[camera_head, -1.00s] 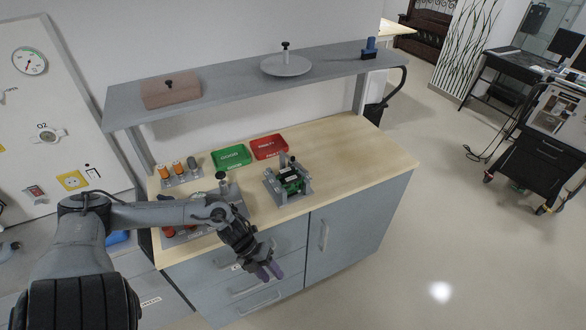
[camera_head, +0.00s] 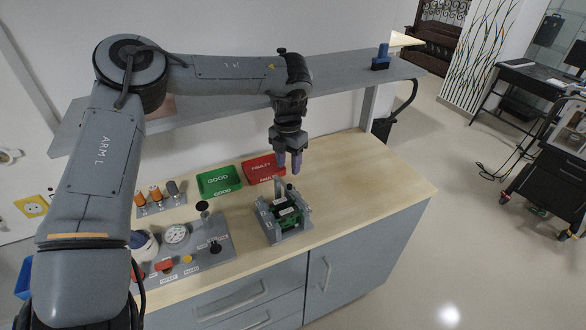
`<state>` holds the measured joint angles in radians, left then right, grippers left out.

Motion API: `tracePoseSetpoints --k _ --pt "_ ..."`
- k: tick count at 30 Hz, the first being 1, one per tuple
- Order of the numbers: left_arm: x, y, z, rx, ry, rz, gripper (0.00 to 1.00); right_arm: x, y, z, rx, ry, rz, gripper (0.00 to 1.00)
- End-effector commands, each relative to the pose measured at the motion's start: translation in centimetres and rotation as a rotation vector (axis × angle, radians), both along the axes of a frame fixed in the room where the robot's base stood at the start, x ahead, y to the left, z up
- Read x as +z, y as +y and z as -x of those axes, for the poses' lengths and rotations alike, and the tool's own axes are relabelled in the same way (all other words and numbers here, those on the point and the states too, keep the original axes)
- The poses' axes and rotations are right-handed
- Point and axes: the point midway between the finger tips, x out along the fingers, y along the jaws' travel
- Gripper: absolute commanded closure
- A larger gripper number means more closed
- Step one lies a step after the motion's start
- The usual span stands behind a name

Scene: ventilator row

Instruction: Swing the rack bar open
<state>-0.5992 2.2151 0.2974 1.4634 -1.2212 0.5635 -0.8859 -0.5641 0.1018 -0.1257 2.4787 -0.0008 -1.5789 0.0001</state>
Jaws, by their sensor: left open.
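The fingers appear apart from the rack, but the gap is hard to judge. My right gripper is not in view.
A green GOOD tray (camera_head: 219,192) and a red FAULTY tray (camera_head: 250,173) lie behind the rack. A grey panel (camera_head: 213,255) with a gauge and knobs is to the left. The grey shelf (camera_head: 345,78) overhangs the back. The bench's right side is clear.

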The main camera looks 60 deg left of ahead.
Motion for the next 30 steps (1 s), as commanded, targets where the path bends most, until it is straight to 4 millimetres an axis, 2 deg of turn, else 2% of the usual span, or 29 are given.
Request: tracePoseSetpoints --k 5,10,18,30 --pt "-1.2 -0.1 -0.1 -0.004 0.001 -0.003 0.56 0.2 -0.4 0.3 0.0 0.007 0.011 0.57" --pt "-3.5 -0.1 -0.1 -0.003 0.002 -0.003 0.56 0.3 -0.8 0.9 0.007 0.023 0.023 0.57" --pt "-6.4 0.0 -0.1 -0.002 0.0 -0.004 0.56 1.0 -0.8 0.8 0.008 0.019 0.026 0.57" --pt "-7.3 0.0 -0.1 -0.002 -0.002 -0.004 0.56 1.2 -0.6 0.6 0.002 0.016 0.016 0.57"
